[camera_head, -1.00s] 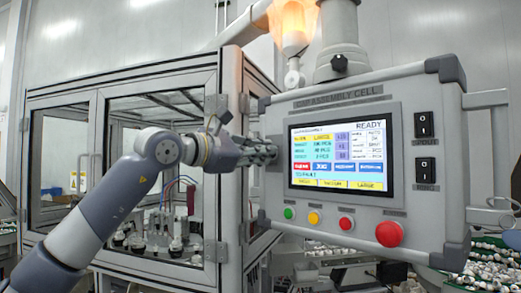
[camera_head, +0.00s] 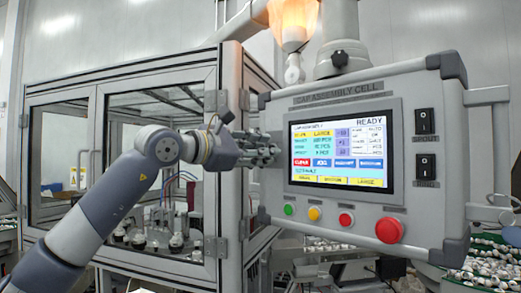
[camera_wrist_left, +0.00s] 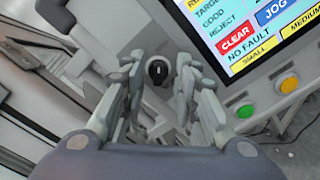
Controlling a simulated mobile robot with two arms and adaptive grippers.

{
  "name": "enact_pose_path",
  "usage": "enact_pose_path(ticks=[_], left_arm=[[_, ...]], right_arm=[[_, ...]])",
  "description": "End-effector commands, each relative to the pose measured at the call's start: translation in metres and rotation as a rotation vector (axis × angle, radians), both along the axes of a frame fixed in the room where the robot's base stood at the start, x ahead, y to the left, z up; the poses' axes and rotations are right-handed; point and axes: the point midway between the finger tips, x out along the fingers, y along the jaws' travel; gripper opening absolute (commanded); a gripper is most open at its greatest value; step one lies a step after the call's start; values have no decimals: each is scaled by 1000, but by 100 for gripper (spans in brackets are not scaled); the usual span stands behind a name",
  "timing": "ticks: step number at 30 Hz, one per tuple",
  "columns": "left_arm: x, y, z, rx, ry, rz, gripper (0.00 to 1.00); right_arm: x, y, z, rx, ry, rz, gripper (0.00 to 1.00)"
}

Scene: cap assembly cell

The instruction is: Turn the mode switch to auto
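The mode switch (camera_wrist_left: 158,70) is a small black round knob with a pale mark, on the grey panel left of the screen. It lies between my left gripper's two fingers (camera_wrist_left: 158,82) in the left wrist view. The fingers are apart, with gaps visible beside the knob; contact cannot be told. In the head view my left gripper (camera_head: 264,149) is at the panel's left edge and hides the switch. The control panel (camera_head: 275,190) has a lit screen (camera_head: 338,152) reading READY. My right gripper is not in view.
Below the screen are green (camera_head: 289,209), yellow (camera_head: 314,213) and red (camera_head: 346,219) buttons and a larger red button (camera_head: 389,230). Two black rocker switches (camera_head: 425,121) are at the right. A glazed machine enclosure (camera_head: 150,90) stands behind my left arm.

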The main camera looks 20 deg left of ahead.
Motion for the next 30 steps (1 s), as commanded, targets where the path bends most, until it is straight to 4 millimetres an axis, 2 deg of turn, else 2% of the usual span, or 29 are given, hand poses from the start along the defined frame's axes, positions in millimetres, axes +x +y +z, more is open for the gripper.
enact_pose_path(ticks=[6,10,21,25,30], left_arm=[[-2,1,2,-2,-4,0,28],[-11,7,2,-2,-4,1,28],[-77,44,1,-1,-3,3,28],[-93,53,1,-2,-1,1,28],[-103,58,0,-1,0,1,28]], right_arm=[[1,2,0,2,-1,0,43],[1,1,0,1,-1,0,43],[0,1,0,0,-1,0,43],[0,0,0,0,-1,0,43],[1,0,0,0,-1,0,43]])
